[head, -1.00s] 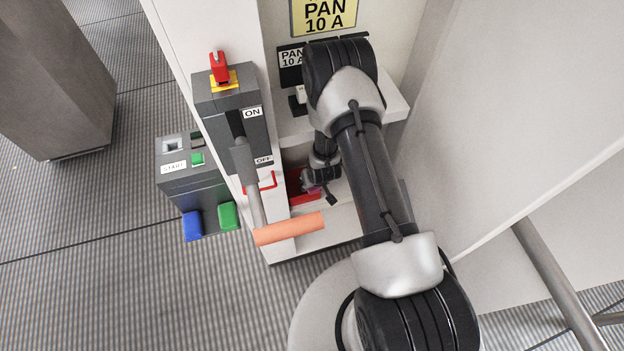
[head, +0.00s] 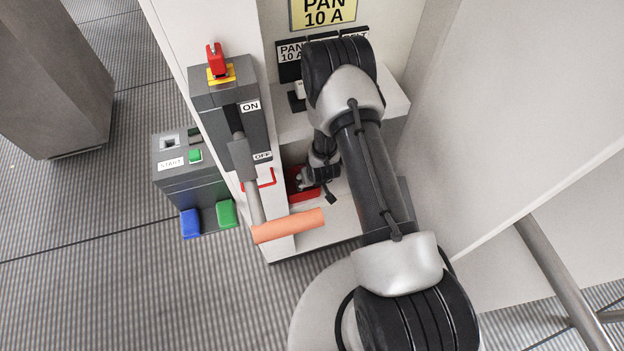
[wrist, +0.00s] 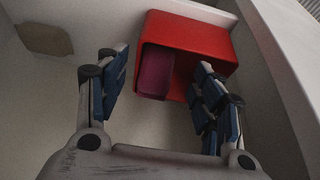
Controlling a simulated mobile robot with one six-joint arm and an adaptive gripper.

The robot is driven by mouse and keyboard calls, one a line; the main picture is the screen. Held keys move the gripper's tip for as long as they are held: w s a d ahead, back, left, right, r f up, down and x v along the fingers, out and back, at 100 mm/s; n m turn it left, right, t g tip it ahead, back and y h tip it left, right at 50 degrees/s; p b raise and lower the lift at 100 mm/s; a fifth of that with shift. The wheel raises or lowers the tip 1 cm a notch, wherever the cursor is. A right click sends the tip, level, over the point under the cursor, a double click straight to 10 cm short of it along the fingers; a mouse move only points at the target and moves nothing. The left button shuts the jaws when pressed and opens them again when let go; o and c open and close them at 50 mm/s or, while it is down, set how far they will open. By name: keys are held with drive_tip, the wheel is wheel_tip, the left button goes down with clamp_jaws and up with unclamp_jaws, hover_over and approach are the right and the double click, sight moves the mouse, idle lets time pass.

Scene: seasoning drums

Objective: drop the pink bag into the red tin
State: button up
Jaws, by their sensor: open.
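The red tin (wrist: 195,35) lies in the upper middle of the wrist view, beyond my fingers. The pink bag (wrist: 155,72), dark magenta in this light, shows at the left part of the tin's opening and appears to be inside it. My gripper (wrist: 162,65) is open, its two blue-padded fingers wide apart on either side of the bag and touching nothing visible. In the head view the red tin (head: 304,197) shows partly on the low shelf, with my gripper above it. The bag cannot be made out there.
White walls and a ledge (wrist: 280,65) enclose the tin closely. A lever with an orange handle (head: 288,226) juts out at the cabinet's left front. A grey button box (head: 185,175) stands farther left. An upper shelf (head: 395,100) holds dark labelled items.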

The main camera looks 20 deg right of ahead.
drive_tip(key=p+v, duration=0.4)
drive_tip(key=v, duration=0.9)
drive_tip(key=shift+w+r, duration=0.15)
drive_tip(key=shift+w, duration=0.05)
